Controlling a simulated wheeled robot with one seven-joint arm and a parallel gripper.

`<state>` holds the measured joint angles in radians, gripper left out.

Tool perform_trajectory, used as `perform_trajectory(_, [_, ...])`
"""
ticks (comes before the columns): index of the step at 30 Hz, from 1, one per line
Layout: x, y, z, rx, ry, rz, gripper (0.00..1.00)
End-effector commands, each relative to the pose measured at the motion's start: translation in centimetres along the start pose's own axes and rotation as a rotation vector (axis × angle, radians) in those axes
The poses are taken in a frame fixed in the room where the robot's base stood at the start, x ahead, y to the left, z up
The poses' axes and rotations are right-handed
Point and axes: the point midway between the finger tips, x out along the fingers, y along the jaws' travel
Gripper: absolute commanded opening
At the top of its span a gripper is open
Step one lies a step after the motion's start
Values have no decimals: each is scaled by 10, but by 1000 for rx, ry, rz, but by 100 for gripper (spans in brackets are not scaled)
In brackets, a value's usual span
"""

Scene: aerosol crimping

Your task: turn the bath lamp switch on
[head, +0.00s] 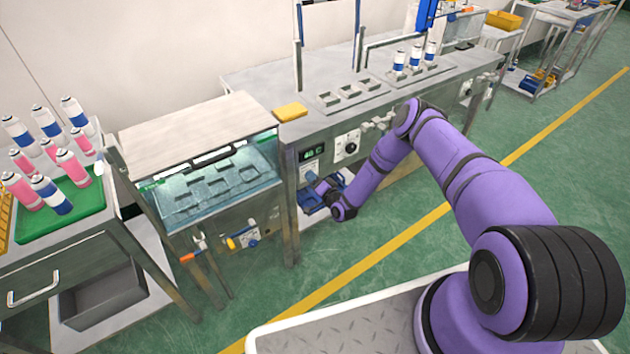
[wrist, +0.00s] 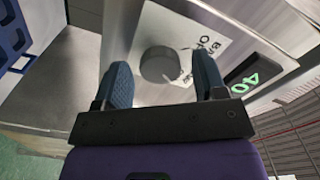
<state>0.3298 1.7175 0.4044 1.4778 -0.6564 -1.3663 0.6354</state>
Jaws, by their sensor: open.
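A round grey knob (wrist: 158,64) sits on a white label plate (wrist: 205,40) on a steel panel in the wrist view. The printed letters are only partly readable, so I cannot confirm that this is the bath lamp switch. My gripper (wrist: 163,76) is open, its two blue-grey fingers on either side of the knob in the picture. I cannot tell whether they touch it. In the head view my gripper (head: 326,187) is low at the bench front, close to the white label plate (head: 309,173). The knob itself is not clear there.
A green-digit display (head: 313,153) is above the plate; it also shows in the wrist view (wrist: 253,79). A white dial panel (head: 347,146) is to its right. The glass-fronted water bath (head: 215,180) stands left. A blue crate (wrist: 12,35) is near my gripper.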

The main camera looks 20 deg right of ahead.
Motion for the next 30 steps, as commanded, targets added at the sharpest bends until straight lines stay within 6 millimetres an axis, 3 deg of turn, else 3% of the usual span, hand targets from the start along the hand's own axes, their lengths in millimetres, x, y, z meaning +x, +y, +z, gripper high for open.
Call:
perform_trajectory(7, [-15, 0, 0, 0, 0, 1, 65])
perform_trajectory(21, [-95, 1, 0, 1, -1, 2, 65])
perform_trajectory(30, [-108, 0, 0, 0, 0, 0, 65])
